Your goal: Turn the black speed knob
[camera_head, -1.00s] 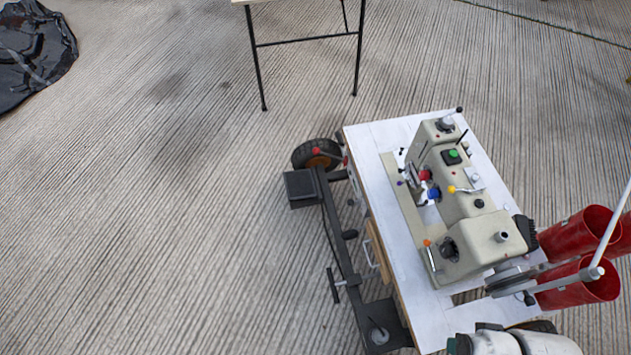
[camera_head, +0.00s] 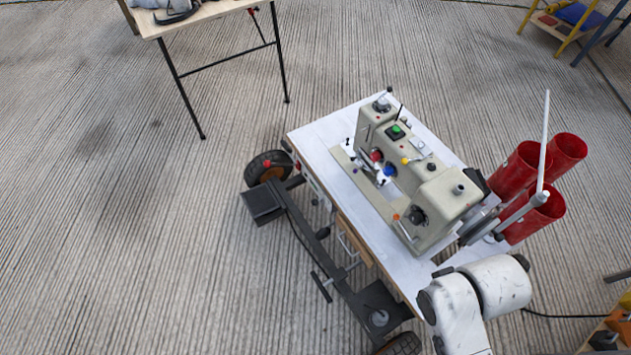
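A beige sewing machine (camera_head: 438,202) stands on a white-topped wheeled table right of centre. A round black knob (camera_head: 417,215) sits in the recess on the near end of the machine's side. A smaller black knob (camera_head: 431,166) is on its upper face. I cannot tell from the frames which of these is the speed knob. Red and blue knobs, a green button and an orange-tipped lever also show on the machine. White links of my arm stand at the lower right, close to the table's near corner. My gripper is not in view.
Several red cylinders (camera_head: 538,213) and a pale rod (camera_head: 545,130) stand right of the machine. The cart's dark frame (camera_head: 325,262) with wheels sticks out left of the table. A folding table (camera_head: 200,17) is at the top left. The ridged floor at left is clear.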

